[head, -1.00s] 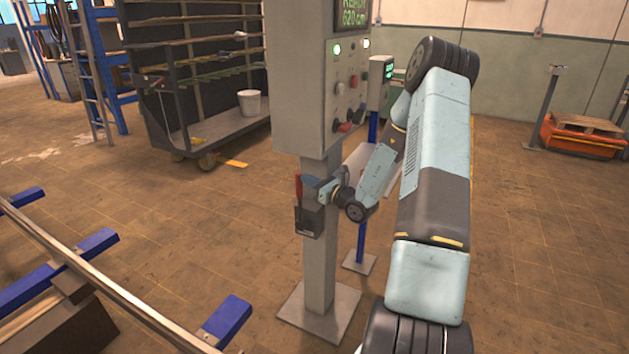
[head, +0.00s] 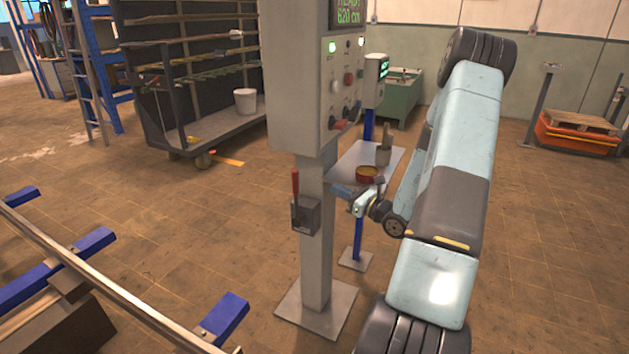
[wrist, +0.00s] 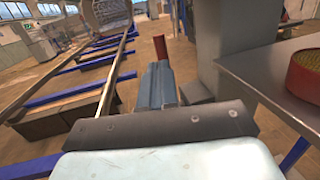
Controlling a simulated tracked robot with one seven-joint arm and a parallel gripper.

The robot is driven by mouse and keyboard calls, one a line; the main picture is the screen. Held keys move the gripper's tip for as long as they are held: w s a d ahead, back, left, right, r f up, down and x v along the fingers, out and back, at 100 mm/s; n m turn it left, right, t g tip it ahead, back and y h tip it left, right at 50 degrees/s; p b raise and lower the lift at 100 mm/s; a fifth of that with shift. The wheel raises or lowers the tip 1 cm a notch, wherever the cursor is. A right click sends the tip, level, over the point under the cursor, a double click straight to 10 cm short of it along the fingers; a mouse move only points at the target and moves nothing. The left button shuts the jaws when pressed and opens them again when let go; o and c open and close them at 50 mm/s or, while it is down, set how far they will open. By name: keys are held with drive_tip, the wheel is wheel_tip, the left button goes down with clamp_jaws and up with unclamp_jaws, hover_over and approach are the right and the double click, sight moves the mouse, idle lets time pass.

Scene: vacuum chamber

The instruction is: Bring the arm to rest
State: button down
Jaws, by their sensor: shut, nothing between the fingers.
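My gripper (head: 343,191) is shut and empty, just right of the grey control post (head: 315,240) in the head view. Its blue-grey fingers (wrist: 158,84) are together in the wrist view. The red-handled lever (head: 295,184) stands upright at its dark box (head: 306,216) on the post, left of my gripper and apart from it. The red handle also shows beyond the fingertips in the wrist view (wrist: 160,47). My arm reaches up, over and down at the right of the head view.
A small metal table (head: 345,165) with a round red tin (head: 367,174) stands close beside my gripper. The control cabinet (head: 300,90) hangs above. A long rail on blue supports (head: 225,317) lies front left. The floor at right is open.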

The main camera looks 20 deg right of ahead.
drive_tip(key=s+a+r+n+g+y, duration=0.1)
drive_tip(key=s+a+r+n+g, duration=0.6)
drive_tip(key=a+n, duration=0.25)
drive_tip(key=s+a+r+n+g+y, duration=0.1)
drive_tip(key=s+a+r+n+g, duration=0.7)
drive_tip(key=a, duration=0.3)
drive_tip(key=s+d+r+n+t+h, duration=0.3)
drive_tip(key=s+r+n+t+h, duration=0.1)
drive_tip(key=s+r+n+h, duration=0.7)
drive_tip(key=s+n, duration=0.2)
drive_tip(key=s, duration=0.2)
drive_tip(key=shift+d+r, duration=0.2)
drive_tip(key=shift+r, duration=0.1)
